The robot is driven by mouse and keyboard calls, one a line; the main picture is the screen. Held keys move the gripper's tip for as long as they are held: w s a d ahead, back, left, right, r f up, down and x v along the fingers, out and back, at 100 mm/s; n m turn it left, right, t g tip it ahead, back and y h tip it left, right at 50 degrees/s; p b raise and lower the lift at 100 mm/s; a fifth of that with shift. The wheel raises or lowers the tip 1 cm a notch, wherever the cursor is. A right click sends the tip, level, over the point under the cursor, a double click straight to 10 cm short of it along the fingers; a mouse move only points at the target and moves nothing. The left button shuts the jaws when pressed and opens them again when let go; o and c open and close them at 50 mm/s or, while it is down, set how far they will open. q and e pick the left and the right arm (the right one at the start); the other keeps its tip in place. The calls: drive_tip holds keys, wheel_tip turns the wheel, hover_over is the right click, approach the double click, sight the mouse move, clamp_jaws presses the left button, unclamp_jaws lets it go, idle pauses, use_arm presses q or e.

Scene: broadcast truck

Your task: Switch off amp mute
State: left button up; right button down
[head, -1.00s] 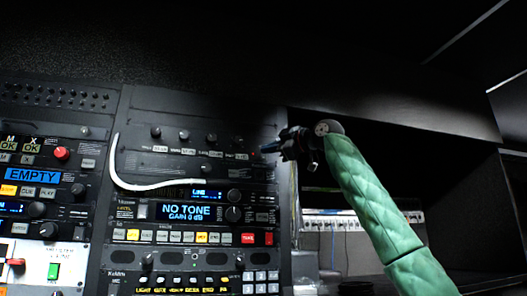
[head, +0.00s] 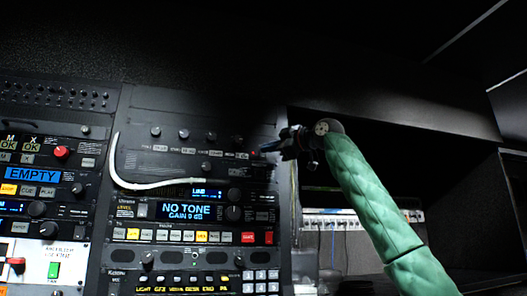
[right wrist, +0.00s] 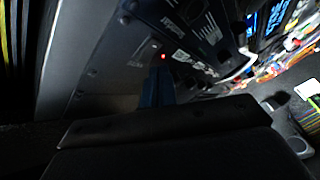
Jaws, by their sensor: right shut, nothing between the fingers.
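The amp panel (head: 185,150) is a dark rack unit with a row of knobs and small pale labels above the NO TONE display. A small red light (head: 253,153) glows at its right end, and it also shows in the right wrist view (right wrist: 163,57). I cannot make out the lettering beside it or tell the mute switch's position. My right gripper (head: 265,149) is shut and empty, its tips close to the red light; I cannot tell whether they touch the panel. Its dark blue fingers (right wrist: 155,88) point at the light in the wrist view. My left gripper is not in view.
A white cable (head: 150,184) loops in front of the rack's left part. The NO TONE unit (head: 186,210) with lit buttons sits below. More rack units with an EMPTY display (head: 32,174) stand at the left. A dark open recess lies right of the rack.

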idle(0.9)
drive_tip(key=shift+w+a+r+p, duration=0.1)
drive_tip(key=shift+w+r+p, duration=0.1)
drive_tip(key=shift+p, duration=0.3)
drive_tip(key=shift+w+f, duration=0.15)
drive_tip(key=shift+w+a+p, duration=0.15)
drive_tip(key=shift+w+p, duration=0.1)
drive_tip(key=shift+p, duration=0.45)
idle(0.3)
drive_tip(key=shift+s, duration=0.15)
idle(0.3)
drive_tip(key=shift+s+d, duration=0.25)
drive_tip(key=shift+s, duration=0.3)
drive_tip(key=shift+b, duration=0.3)
